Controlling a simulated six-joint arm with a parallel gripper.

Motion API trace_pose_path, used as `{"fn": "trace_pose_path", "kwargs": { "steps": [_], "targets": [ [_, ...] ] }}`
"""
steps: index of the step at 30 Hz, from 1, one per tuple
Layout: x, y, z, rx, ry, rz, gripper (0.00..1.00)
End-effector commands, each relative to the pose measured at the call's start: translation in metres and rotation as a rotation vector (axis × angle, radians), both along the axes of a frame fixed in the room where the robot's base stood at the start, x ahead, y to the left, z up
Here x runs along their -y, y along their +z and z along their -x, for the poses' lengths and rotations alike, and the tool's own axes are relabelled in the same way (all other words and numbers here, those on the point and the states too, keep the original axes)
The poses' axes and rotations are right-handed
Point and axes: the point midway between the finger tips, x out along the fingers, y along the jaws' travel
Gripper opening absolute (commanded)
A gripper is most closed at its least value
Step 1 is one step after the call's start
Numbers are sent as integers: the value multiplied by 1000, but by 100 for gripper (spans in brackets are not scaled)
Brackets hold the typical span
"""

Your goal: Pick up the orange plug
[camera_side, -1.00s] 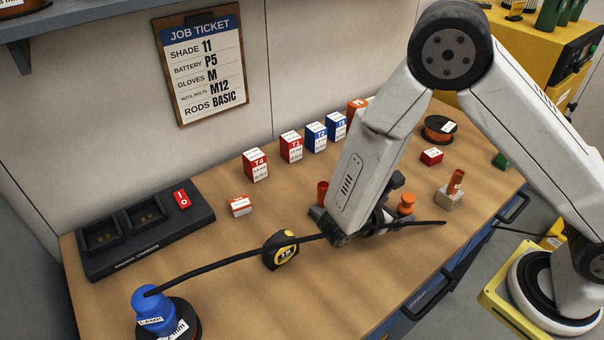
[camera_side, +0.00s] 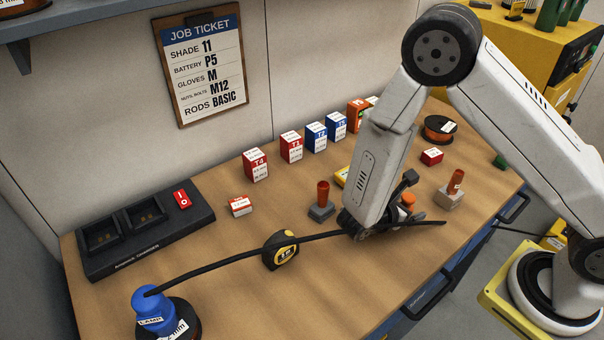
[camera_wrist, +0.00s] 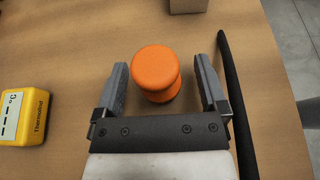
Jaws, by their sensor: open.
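The orange plug (camera_wrist: 156,72) has a round top and a narrower waist and stands on the wooden bench (camera_side: 235,260). In the wrist view it sits between the fingers of my open gripper (camera_wrist: 167,84), nearer the tip end, with a gap on each side. In the side view only part of the orange plug (camera_side: 408,200) shows behind my gripper (camera_side: 385,222), which is low over the bench. How high the fingertips are above the bench is hard to tell.
A black cable (camera_wrist: 237,110) runs close beside my right finger. A yellow thermometer box (camera_wrist: 25,117) lies to the left. An orange-topped grey block (camera_side: 321,209), a tape measure (camera_side: 281,250) and a block with an orange cylinder (camera_side: 449,197) stand nearby.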

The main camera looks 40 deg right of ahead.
Motion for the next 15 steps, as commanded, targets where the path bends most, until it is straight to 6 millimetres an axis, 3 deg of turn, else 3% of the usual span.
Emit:
{"fn": "trace_pose_path", "kwargs": {
  "steps": [1, 2, 10, 15],
  "targets": [
    [0, 0, 0, 0, 0, 0, 92],
    [0, 0, 0, 0, 0, 0, 86],
    [0, 0, 0, 0, 0, 0, 0],
    [0, 0, 0, 0, 0, 0, 0]
  ]
}}
